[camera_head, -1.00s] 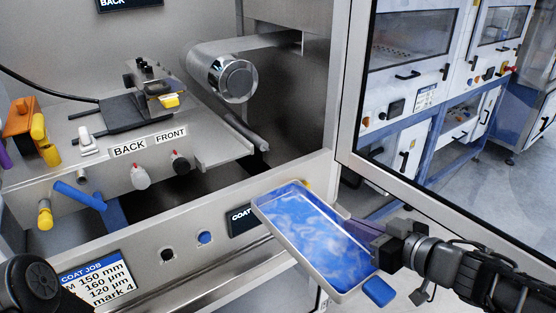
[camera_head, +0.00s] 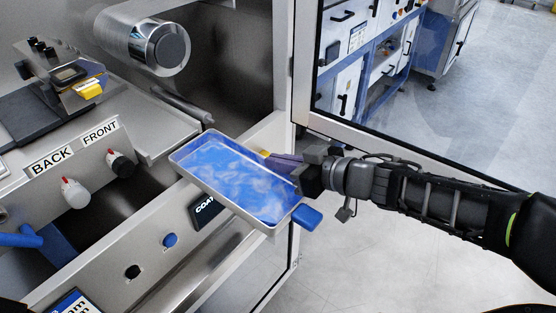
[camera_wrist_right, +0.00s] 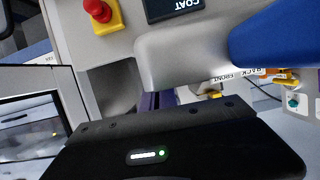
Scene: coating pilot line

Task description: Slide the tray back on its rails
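The tray (camera_head: 217,197) is a shallow pale metal pan with a blue, streaky wet-looking floor and a blue handle (camera_head: 307,216) at its near right end. It is held in the air in front of the machine's front panel, slightly tilted in the picture. My right gripper (camera_head: 281,163) is shut on the tray's right long side, its purple fingers partly hidden by the rim. The right wrist view shows the tray's grey underside or wall (camera_wrist_right: 185,55) and blue handle (camera_wrist_right: 272,38) close to the fingers. The rails cannot be made out. My left gripper is not in view.
The machine's deck has BACK (camera_head: 49,162) and FRONT (camera_head: 100,132) labels above two knobs. A dark opening lies below the deck. A steel roller (camera_head: 158,47) overhangs it. A glass door (camera_head: 440,90) stands open at right. A red emergency button (camera_wrist_right: 97,10) shows in the wrist view.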

